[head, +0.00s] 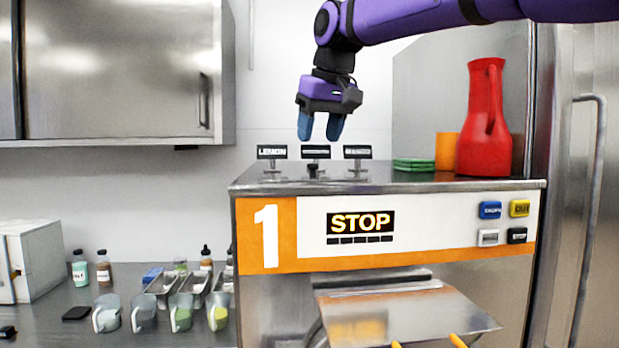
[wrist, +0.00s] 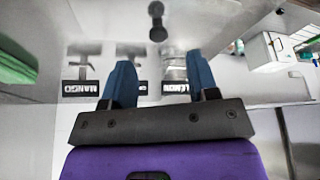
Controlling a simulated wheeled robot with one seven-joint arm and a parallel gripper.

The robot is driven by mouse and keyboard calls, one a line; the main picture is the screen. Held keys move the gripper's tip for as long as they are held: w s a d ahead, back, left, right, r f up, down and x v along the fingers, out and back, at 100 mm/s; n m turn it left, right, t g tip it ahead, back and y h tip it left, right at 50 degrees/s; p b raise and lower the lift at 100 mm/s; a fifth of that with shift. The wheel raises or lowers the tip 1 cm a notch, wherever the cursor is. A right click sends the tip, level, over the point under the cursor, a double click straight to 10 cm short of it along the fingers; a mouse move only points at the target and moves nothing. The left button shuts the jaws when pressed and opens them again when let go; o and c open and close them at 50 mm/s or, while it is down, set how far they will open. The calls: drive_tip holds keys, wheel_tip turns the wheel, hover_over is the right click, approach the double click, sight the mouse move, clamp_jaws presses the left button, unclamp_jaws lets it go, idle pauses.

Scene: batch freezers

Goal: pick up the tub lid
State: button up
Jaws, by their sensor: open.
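My gripper (head: 320,130) is open and empty, its blue fingers pointing down above the steel top of the machine marked 1. It also shows in the wrist view (wrist: 160,82). A small black knob (head: 313,171) stands on that top below the fingers, near the flavour signs; it also shows in the wrist view (wrist: 157,28), beyond the fingertips. I cannot make out a lid's outline around the knob, so I cannot tell whether it belongs to the tub lid. The fingers are clear of the knob.
Three signs on stands, LEMON (head: 272,152), a middle one (head: 316,152) and MANGO (head: 357,152), stand on the machine top. Green folded cloths (head: 414,164), an orange container (head: 446,151) and a red jug (head: 484,120) stand right. A wall cabinet (head: 120,70) hangs left.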

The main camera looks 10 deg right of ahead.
sight(313, 171)
drive_tip(key=shift+x, duration=3.2)
drive_tip(key=shift+w+d, duration=0.1)
drive_tip(key=shift+c, duration=0.4)
drive_tip(key=c, duration=0.9)
